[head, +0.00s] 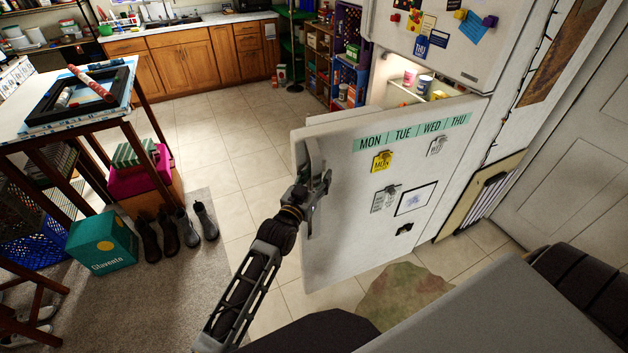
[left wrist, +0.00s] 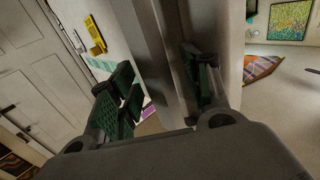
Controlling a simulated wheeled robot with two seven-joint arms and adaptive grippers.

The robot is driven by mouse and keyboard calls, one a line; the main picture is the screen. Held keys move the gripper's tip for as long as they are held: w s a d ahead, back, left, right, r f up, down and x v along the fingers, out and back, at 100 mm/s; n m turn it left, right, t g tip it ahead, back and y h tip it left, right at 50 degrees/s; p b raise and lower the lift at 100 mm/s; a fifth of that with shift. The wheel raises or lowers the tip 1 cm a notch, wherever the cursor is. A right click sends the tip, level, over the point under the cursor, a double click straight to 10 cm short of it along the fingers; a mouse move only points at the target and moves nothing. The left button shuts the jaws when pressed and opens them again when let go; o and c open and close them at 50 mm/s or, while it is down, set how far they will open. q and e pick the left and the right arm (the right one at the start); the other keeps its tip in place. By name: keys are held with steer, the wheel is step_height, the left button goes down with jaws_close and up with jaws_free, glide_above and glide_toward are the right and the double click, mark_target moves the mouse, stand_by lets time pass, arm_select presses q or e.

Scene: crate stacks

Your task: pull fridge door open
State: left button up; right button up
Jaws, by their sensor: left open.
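The white lower fridge door (head: 345,235) stands swung out from the fridge body (head: 490,125), with a gap at its top showing the lit inside. It carries a weekday strip, notes and magnets. A grey handle (head: 308,150) runs along its left edge. My left gripper (head: 319,186) is at this edge, beside the lower part of the handle. In the left wrist view my open left gripper (left wrist: 160,88) has one finger on each side of a pale upright part of the door (left wrist: 160,50). Contact is not clear. My right gripper is not in view.
Cups (head: 425,83) stand on a shelf inside the fridge. A table (head: 30,135), a teal box (head: 102,245) and several boots (head: 170,235) are at the left. The tiled floor (head: 230,150) left of the door is clear. A mat (head: 405,298) lies below the door.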

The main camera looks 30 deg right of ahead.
arm_select(q)
steer(key=shift+s+a, duration=0.1)
steer(key=v, duration=1.1)
steer(key=shift+s+a, duration=0.25)
steer(key=shift+a, duration=0.05)
stand_by(0.7)
